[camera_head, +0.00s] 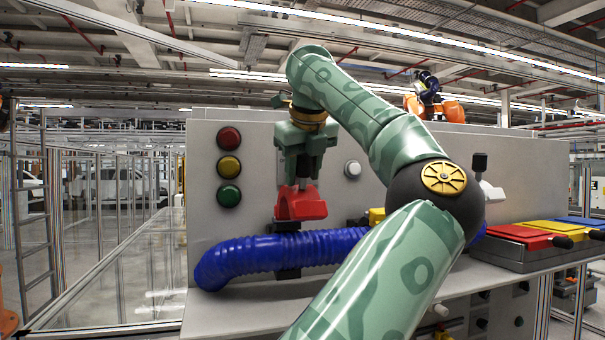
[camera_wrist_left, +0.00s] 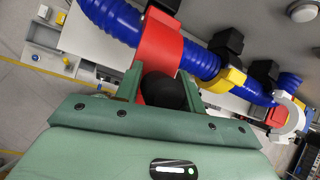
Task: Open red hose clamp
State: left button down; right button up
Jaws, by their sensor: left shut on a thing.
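The red hose clamp (camera_head: 300,205) sits at the top of the blue corrugated hose (camera_head: 260,256), left of centre in the head view. In the wrist view the red clamp (camera_wrist_left: 158,48) lies across the blue hose (camera_wrist_left: 113,18). Its black knob (camera_wrist_left: 164,92) sits between the two green fingers. My left gripper (camera_head: 304,168) points down from above and is shut on this knob. The fingers hide part of the clamp, and I cannot tell how far it is open. My right gripper is not in view.
A yellow clamp (camera_wrist_left: 229,80) holds the hose farther along, and a white ring (camera_wrist_left: 293,114) is near its end. The grey panel (camera_head: 240,130) with red, yellow and green buttons stands behind. My arm covers the middle of the head view.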

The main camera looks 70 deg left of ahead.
pick_arm(q)
jog(key=shift+w+r, duration=0.15)
jog(key=shift+r, duration=0.05)
jog(key=c, duration=1.1)
grip_release()
jog(key=shift+o, duration=0.3)
jog(key=shift+d, duration=0.55)
jog(key=shift+r, duration=0.35)
jog(key=v, duration=1.5)
jog(key=shift+d+r, duration=0.25)
jog(key=shift+d, duration=0.15)
jog(key=shift+d, duration=0.1)
